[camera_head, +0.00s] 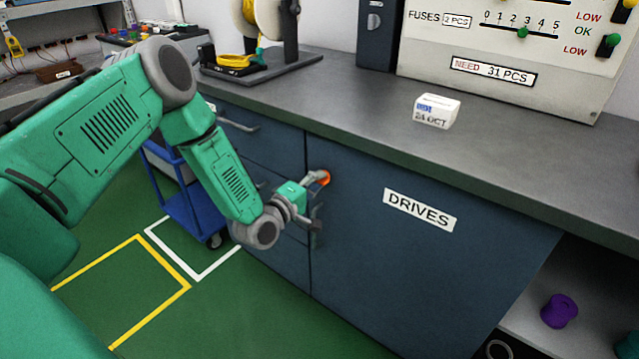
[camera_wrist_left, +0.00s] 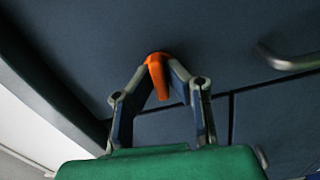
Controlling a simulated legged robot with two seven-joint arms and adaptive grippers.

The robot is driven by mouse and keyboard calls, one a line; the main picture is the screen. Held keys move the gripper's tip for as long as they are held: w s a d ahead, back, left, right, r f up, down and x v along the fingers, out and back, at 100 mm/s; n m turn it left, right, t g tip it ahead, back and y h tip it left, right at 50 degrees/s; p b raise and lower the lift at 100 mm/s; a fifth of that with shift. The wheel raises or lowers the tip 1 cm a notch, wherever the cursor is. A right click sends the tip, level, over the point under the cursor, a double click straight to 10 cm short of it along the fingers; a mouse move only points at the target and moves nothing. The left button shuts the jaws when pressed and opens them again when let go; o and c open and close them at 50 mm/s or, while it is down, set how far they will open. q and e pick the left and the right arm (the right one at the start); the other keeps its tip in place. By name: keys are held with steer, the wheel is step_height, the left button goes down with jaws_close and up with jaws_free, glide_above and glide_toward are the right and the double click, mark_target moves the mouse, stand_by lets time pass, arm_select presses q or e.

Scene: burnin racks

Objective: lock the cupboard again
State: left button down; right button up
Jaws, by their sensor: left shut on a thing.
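The cupboard door (camera_head: 400,265) is dark blue, carries a DRIVES label and looks closed. An orange key or knob (camera_head: 323,177) sits at the door's upper left corner. My left gripper (camera_head: 318,181) is shut on it. In the left wrist view the orange piece (camera_wrist_left: 157,72) is between the fingertips, against the dark blue front. A grey door handle (camera_head: 317,225) is just below my gripper. The inside of the lock is hidden behind the orange piece. My right gripper is not in view.
The grey worktop (camera_head: 330,95) overhangs the cupboard, with a small white box (camera_head: 436,111) on it. Drawers (camera_head: 255,160) are left of the door. A blue trolley (camera_head: 185,205) stands behind my left arm. An open shelf (camera_head: 530,325) with a purple object (camera_head: 559,311) is at right.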

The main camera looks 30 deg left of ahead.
arm_select(q)
steer(key=shift+w+a+r+n, duration=0.2)
steer(key=shift+a+n, duration=0.15)
steer(key=shift+n, duration=0.35)
steer(key=shift+s, duration=0.1)
steer(key=c, duration=1.6)
jaws_free()
steer(key=shift+f, duration=0.1)
steer(key=shift+a+f, duration=0.1)
steer(key=shift+f, duration=0.05)
steer(key=shift+s, duration=0.1)
